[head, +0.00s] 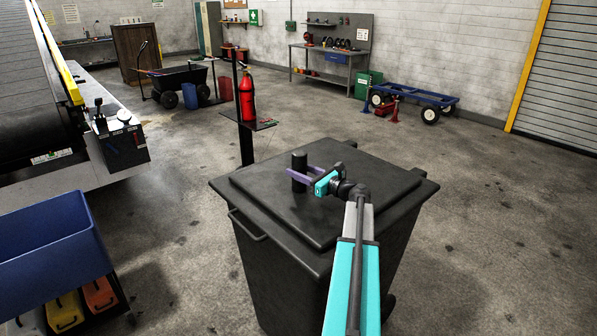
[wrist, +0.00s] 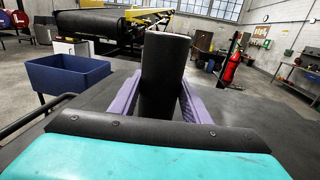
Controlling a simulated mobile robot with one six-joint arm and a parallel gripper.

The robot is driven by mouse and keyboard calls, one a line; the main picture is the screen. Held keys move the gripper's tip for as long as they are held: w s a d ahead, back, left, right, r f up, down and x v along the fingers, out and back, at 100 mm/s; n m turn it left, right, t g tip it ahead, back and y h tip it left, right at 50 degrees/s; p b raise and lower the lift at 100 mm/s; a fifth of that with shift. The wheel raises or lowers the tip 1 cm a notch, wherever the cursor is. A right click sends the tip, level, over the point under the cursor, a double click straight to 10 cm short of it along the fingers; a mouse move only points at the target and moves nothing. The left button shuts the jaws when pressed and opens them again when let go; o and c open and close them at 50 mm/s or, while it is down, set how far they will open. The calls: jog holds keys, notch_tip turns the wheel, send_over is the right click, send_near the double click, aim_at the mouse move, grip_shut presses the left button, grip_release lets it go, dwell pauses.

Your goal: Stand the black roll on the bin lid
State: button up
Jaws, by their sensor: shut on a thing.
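The black roll (head: 299,171) is upright at the bin lid (head: 340,225), left of the lid's middle in the head view. In the wrist view the black roll (wrist: 164,75) stands between the two purple fingers, tilted very slightly in the picture. My gripper (head: 300,173) is shut on the roll, with a finger along each side of it. The fingers hide part of the roll in the head view. The roll's lower end appears at the lid surface, but I cannot tell whether it touches. The dark lid (wrist: 265,125) is flat and otherwise bare.
A red fire extinguisher (head: 246,95) stands on a post with a small shelf behind the bin. A blue tub (head: 45,245) is at the left, below the belt loader (head: 35,110). A blue cart (head: 415,97) stands at the back right. The floor right of the bin is clear.

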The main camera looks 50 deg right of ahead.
jog(key=o, duration=1.3)
jog(key=shift+f, duration=0.1)
jog(key=shift+r, duration=0.2)
jog(key=shift+s+f+b, duration=0.15)
jog(key=shift+s+b, duration=0.15)
jog(key=shift+s, duration=0.4)
jog(key=s+b, duration=0.1)
jog(key=s, duration=0.2)
jog(key=s+b, duration=0.1)
jog(key=s, duration=0.3)
jog(key=s+b, duration=0.1)
jog(key=s, duration=0.2)
jog(key=shift+s+d, duration=0.3)
jog(key=shift+d, duration=0.1)
